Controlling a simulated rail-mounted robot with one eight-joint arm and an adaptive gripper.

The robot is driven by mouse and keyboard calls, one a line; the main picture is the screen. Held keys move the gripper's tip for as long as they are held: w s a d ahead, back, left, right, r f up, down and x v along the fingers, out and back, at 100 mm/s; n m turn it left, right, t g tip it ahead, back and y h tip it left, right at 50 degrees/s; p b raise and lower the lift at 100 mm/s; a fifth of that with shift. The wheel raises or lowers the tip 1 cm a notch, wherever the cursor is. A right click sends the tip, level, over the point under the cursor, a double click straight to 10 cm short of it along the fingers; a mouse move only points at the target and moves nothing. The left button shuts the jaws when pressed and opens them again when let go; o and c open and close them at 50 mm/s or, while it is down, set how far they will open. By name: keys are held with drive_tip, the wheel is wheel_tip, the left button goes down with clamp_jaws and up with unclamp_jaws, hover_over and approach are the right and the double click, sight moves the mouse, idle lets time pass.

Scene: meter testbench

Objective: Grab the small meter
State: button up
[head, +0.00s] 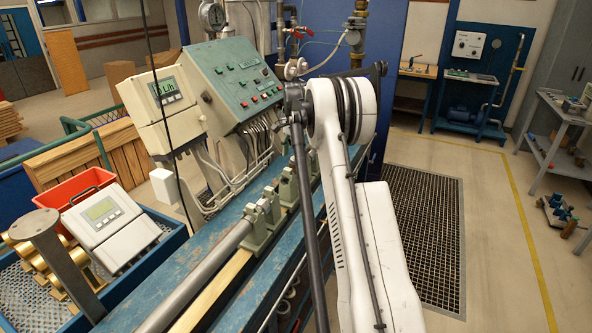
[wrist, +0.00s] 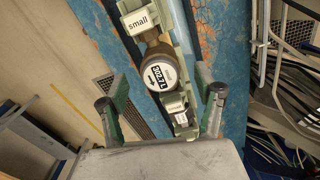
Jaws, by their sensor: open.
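The small meter (wrist: 158,76) shows in the wrist view as a round dark body with a white-labelled face. It sits on the bench between pale green supports, one of which bears a "small" label (wrist: 145,20). My gripper (wrist: 162,110) has its two green-and-black fingers spread apart, one on each side of the lower part of the meter and its near support. Nothing is held between them. I cannot tell how far the fingertips are above the bench. In the head view my white arm covers the gripper, and I cannot make out the small meter there.
The blue worn bench (head: 228,225) carries green clamp supports (head: 262,215) and a grey pipe (head: 200,275). A control cabinet (head: 230,85) stands behind it. A blue bin (head: 165,248) with brass parts and a white device lies left. Cables (wrist: 285,75) run right in the wrist view.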

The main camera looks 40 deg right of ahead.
sight(296, 167)
drive_tip(key=shift+d+f+p, duration=0.15)
drive_tip(key=shift+f+p, duration=0.55)
drive_tip(key=shift+f, duration=2.3)
clamp_jaws()
